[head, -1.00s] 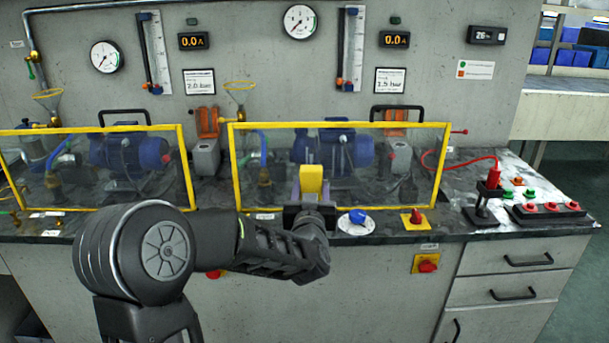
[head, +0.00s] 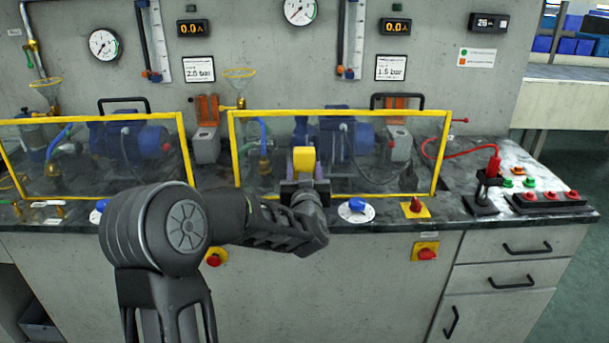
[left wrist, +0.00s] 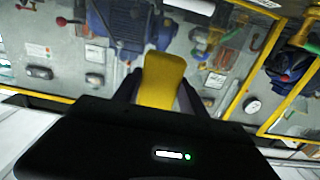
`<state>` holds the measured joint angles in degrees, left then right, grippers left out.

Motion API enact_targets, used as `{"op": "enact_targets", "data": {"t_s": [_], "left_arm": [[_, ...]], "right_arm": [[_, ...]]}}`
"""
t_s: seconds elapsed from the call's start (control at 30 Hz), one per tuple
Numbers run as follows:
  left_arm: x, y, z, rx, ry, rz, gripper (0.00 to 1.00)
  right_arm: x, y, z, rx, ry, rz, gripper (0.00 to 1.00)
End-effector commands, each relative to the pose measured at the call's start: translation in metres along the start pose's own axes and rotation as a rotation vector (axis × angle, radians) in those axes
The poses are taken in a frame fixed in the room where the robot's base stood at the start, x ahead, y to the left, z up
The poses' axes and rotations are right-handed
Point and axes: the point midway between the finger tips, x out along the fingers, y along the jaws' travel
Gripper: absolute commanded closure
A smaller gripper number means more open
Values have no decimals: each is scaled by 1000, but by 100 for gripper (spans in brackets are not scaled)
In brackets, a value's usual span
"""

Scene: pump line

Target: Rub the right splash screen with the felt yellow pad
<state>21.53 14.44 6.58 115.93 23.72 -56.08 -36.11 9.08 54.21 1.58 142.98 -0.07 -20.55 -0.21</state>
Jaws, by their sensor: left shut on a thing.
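The right splash screen (head: 400,181) is a clear panel in a yellow frame, standing in front of the right blue pump. My left gripper (head: 304,183) is shut on the yellow felt pad (head: 304,160), in front of the screen's lower left-middle part. In the left wrist view the pad (left wrist: 162,82) sticks out between the fingers, with the clear screen and its yellow frame beyond. I cannot tell whether the pad touches the screen. My right gripper is not in view.
The left splash screen (head: 100,180) stands to the left. Along the counter's front are a blue knob (head: 356,206), a red switch on a yellow plate (head: 416,206), a black stand with a red plug (head: 487,187) and a red-button box (head: 545,201). The counter's far right corner is partly clear.

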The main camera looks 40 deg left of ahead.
Motion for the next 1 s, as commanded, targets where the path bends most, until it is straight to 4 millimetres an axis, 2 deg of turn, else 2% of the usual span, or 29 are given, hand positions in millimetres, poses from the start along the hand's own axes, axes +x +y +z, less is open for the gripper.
{"op": "enact_targets", "data": {"t_s": [0.1, 0.3, 1.0], "left_arm": [[12, 0, 0, 0, 0, -1, 83], [21, 0, 0, 0, 0, 0, 83], [23, 0, 0, 0, 0, 0, 83]], "right_arm": [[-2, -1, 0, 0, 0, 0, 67], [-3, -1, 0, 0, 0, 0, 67], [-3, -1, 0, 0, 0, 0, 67]]}}
